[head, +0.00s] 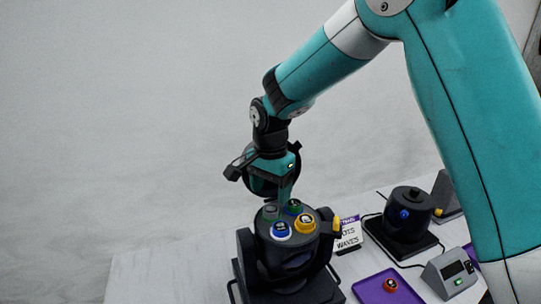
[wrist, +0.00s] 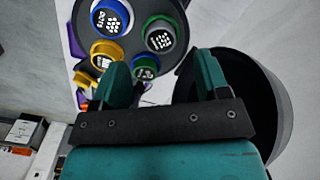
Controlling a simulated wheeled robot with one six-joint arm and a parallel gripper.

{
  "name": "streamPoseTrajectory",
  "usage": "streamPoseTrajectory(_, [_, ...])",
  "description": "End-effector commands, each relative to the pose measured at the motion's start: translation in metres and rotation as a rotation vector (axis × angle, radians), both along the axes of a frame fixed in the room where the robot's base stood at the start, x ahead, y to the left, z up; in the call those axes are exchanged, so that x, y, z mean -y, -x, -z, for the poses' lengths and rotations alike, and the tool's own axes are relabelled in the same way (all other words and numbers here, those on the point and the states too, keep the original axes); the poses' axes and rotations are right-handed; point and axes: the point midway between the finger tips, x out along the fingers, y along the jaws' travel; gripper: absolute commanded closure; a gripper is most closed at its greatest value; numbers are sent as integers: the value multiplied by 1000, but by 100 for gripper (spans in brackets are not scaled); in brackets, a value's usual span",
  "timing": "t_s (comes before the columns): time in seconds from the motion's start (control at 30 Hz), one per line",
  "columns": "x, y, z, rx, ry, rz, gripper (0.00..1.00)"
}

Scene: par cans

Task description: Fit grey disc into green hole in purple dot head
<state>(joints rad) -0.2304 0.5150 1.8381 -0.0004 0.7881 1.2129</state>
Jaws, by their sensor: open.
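The dark lamp head (head: 292,260) stands front centre, its face turned up. Its face holds a blue ring (head: 281,230), a yellow ring (head: 305,224) and two green-edged round places. One has a grey disc (head: 270,212) inside a green rim; in the wrist view this disc (wrist: 159,37) carries pale marks. My gripper (head: 286,200) is open just above the face, beside that second green place. I cannot tell whether its fingers touch anything, or whether the grey disc sits fully down.
A purple tray (head: 372,289) with an orange-red disc (head: 390,286) lies at right. Behind it stand a second dark head (head: 405,213) with a blue mark, a grey meter box (head: 449,274) and a lettered card (head: 348,237). The table left of the lamp head is clear.

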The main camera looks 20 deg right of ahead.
Motion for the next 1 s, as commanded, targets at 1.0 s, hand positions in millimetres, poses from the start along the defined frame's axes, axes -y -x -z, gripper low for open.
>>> streamPoseTrajectory(1.0, [-12, 80, -101, 52, -78, -534, 31])
